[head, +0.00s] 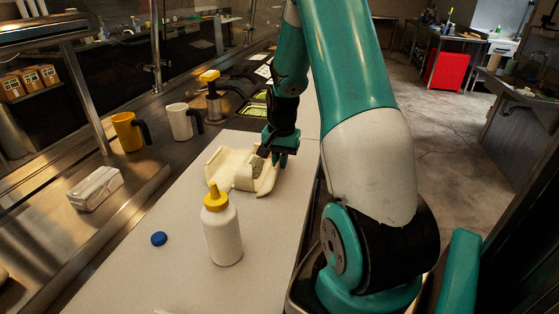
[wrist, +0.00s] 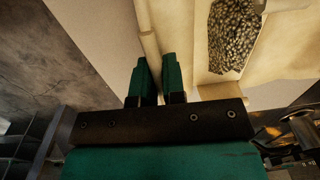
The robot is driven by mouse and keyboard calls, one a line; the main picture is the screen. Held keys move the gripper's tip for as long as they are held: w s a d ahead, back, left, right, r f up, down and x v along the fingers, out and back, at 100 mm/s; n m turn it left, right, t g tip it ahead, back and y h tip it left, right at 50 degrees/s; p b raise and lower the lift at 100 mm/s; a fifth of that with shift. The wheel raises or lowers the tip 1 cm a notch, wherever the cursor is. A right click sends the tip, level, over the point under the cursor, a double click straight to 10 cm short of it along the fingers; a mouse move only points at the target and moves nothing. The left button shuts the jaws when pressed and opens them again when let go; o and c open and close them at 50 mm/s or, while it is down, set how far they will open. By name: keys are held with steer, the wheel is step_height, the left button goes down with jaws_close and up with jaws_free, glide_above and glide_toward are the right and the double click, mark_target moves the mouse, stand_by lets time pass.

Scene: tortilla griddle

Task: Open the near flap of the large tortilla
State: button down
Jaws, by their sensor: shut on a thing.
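The large tortilla (head: 217,171) is a pale sheet with raised, folded parts on the white board. A dark speckled filling (head: 257,164) shows at its middle; the filling also shows in the wrist view (wrist: 234,36). My gripper (head: 276,160) is at the tortilla's right side, the side nearest my arm. In the wrist view, the raised edge of a flap (wrist: 147,28) runs down between my green fingertips (wrist: 157,62). My gripper is shut on this flap edge. The fingers hide the pinched part, and the arm hides part of the right side in the head view.
A white bottle with a yellow cap (head: 222,235) stands in front of the tortilla on the white board (head: 185,260). A blue cap (head: 159,239) lies to its left.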

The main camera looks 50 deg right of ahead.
mark_target(280, 177)
steer(key=t+b, duration=0.1)
steer(key=s+f+t+y+b, duration=0.1)
steer(key=shift+s+d+f+t, duration=0.2)
steer(key=shift+d+f+t, duration=0.1)
steer(key=shift+t, duration=0.1)
steer(key=shift+s+d+f+t+y+b, duration=0.15)
steer(key=shift+f+t+y+b, duration=0.15)
steer(key=shift+t+b, duration=0.35)
steer(key=shift+s+a+f+t+y+b, duration=0.1)
steer(key=shift+f+t+y+b, duration=0.15)
steer(key=shift+t+b, duration=0.35)
steer(key=c, duration=1.2)
jaws_free()
